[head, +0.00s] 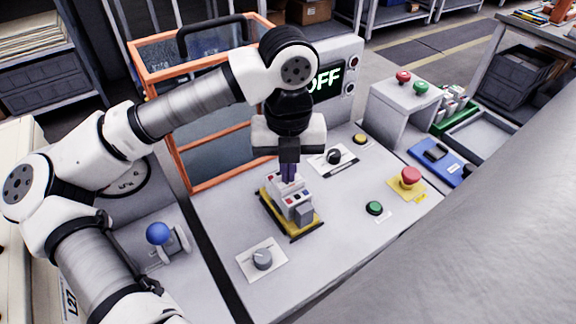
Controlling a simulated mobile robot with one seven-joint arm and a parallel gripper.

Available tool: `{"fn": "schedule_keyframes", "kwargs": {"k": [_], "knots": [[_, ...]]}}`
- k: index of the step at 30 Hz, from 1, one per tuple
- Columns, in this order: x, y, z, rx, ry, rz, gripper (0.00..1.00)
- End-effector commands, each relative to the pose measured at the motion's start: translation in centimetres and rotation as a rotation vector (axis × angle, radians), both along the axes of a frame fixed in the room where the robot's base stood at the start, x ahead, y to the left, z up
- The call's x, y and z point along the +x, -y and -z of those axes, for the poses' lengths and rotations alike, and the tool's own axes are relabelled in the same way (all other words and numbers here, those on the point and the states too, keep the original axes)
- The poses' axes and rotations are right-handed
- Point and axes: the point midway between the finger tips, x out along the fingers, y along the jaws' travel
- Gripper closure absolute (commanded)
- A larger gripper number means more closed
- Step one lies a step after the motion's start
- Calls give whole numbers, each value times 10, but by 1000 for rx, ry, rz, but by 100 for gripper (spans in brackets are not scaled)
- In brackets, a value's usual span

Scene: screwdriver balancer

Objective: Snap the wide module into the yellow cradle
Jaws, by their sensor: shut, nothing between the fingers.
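The yellow cradle (268,207) sits on the light grey bench top, with its yellow and dark edges showing. A whitish block with small red and blue marks, which looks like the wide module (291,206), is on the cradle. A grey block (305,213) shows at its front right. I cannot tell whether the module is fully seated. My gripper (288,178) points down with its fingers shut at the module's top back. The fingers hide part of the module, and I cannot tell whether they touch it.
An orange-framed clear guard (183,186) stands behind left. A panel reading OFF (325,80) is behind my wrist. The bench front is clear.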

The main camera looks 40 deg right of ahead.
Motion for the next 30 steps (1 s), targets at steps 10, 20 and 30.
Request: {"fn": "schedule_keyframes", "kwargs": {"k": [10, 20, 30], "knots": [[0, 0, 3, 1, -1, 0, 100], [0, 0, -1, -1, 1, 0, 100], [0, 0, -28, 0, 2, -1, 100]]}}
